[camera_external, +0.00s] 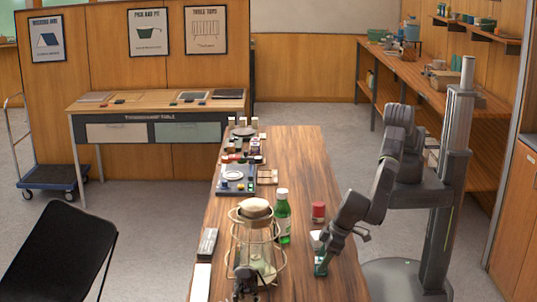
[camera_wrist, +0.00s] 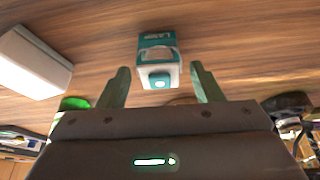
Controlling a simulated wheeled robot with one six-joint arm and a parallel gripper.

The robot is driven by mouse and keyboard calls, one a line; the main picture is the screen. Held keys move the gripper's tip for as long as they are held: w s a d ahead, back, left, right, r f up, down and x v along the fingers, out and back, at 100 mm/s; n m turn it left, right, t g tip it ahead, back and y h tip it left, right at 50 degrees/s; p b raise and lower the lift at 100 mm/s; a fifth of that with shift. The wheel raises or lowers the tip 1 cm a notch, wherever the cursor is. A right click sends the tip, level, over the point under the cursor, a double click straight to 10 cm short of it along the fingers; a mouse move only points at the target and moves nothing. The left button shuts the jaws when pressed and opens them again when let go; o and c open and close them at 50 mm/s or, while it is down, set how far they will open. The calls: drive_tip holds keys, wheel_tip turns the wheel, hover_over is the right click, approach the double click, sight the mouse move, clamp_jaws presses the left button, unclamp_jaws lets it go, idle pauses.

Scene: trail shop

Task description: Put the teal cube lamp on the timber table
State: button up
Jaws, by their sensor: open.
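The teal cube lamp (camera_wrist: 158,75), a small white and teal box-shaped thing with lettering, stands on a wooden top in the wrist view. My gripper (camera_wrist: 160,68) is open, with a dark green finger on either side of the lamp's near part; contact is not visible. In the external view my gripper (camera_external: 321,262) is low over the right side of the long wooden counter (camera_external: 300,160), and the lamp is hard to make out beside it. A light-topped table (camera_external: 85,104) stands at the back left, with lettering on its dark front; I cannot read it fully.
A green bottle (camera_external: 282,217), a red-lidded jar (camera_external: 318,212) and a lantern (camera_external: 257,245) stand close to my gripper. Several small items crowd the counter's far left side. A white box (camera_wrist: 35,62) lies at left in the wrist view. A blue trolley (camera_external: 52,178) stands beside the back-left table.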

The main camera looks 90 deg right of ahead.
drive_tip(key=w+b+v, duration=0.1)
drive_tip(key=b+v, duration=0.1)
drive_tip(key=v, duration=0.9)
drive_tip(key=shift+d+r, duration=0.2)
drive_tip(key=shift+r, duration=0.05)
drive_tip(key=shift+o, duration=0.4)
drive_tip(key=shift+v, duration=0.85)
drive_tip(key=shift+f, duration=0.1)
